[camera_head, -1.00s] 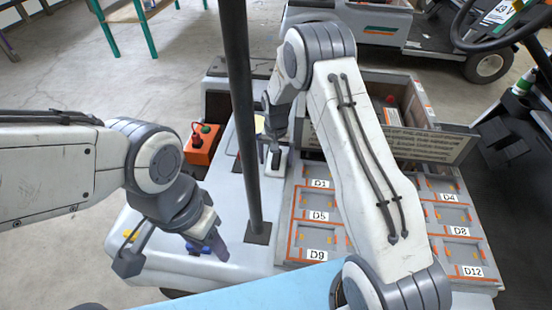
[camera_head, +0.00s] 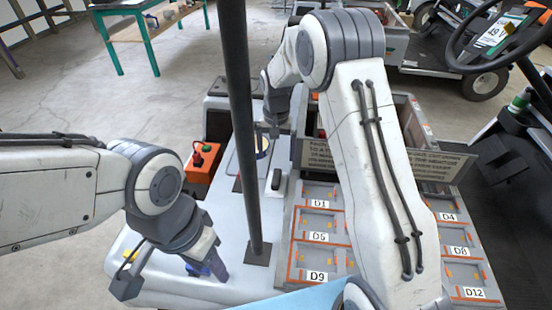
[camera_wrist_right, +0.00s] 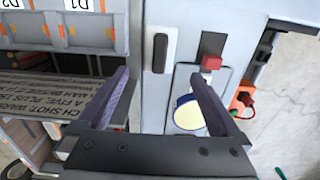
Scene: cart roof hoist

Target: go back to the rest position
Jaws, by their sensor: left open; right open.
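An orange box with a red knob (camera_head: 203,160) sits left of the post. Labelled compartments (camera_head: 318,228) and a bin with a text panel (camera_head: 318,153) lie right. A light blue panel (camera_head: 300,300) edges the bottom.

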